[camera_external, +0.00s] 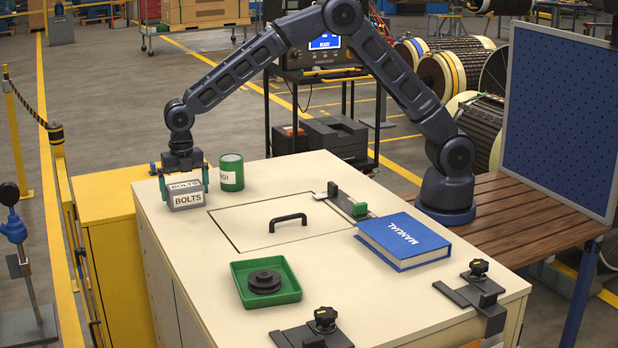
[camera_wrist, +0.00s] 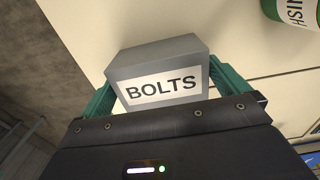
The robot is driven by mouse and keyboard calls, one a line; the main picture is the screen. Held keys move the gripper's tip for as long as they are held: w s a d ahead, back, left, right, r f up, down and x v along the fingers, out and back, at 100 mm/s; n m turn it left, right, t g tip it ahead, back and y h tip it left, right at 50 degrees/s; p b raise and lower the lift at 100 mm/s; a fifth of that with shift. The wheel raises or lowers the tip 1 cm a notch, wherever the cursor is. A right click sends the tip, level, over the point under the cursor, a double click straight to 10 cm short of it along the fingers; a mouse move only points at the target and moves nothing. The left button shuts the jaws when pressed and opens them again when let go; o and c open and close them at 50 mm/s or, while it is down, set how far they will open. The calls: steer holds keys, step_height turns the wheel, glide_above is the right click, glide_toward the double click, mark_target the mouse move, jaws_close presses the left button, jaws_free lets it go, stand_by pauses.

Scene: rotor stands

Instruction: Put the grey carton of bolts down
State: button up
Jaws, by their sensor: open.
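The grey carton of bolts (camera_external: 187,199) sits at the far left corner of the cream bench top, with a white BOLTS label facing front. It also shows in the wrist view (camera_wrist: 158,72), upright between the green fingers. My gripper (camera_external: 182,184) points down over the carton, with one finger at each side. The jaws are open around it; in the wrist view the gripper (camera_wrist: 165,92) shows a small gap beside the carton. The carton appears to rest on the bench top, though its underside is hidden.
A green can (camera_external: 231,172) stands just right of the carton. A hatch with a black handle (camera_external: 288,221) is set in the bench top (camera_external: 200,265). A green tray (camera_external: 240,290) holds dark discs. A blue manual (camera_external: 403,241) and black clamps (camera_external: 478,285) lie toward the right and front.

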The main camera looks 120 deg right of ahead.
mark_target(185, 185)
step_height(185, 185, up, 10)
steer(key=s+a+r+m+t, duration=0.1)
steer(key=s+a+r+m, duration=0.4)
steer(key=s+r, duration=0.6)
steer(key=s+a+r+m+t, duration=0.1)
steer(key=s+a+r+m, duration=0.45)
steer(key=s, duration=0.85)
steer(key=s+a+f+m+t, duration=0.1)
steer(key=s+a+m, duration=0.1)
steer(key=s, duration=0.7)
steer(key=s+a+f+m, duration=0.2)
steer(key=s+a+m, duration=0.1)
steer(key=s, duration=0.6)
steer(key=s+a+f+m+t, duration=0.1)
steer(key=s+a+m, duration=0.1)
steer(key=s, duration=0.8)
steer(key=shift+a+f+t, duration=0.25)
steer(key=shift+a+t, duration=0.05)
steer(key=shift+a, duration=0.05)
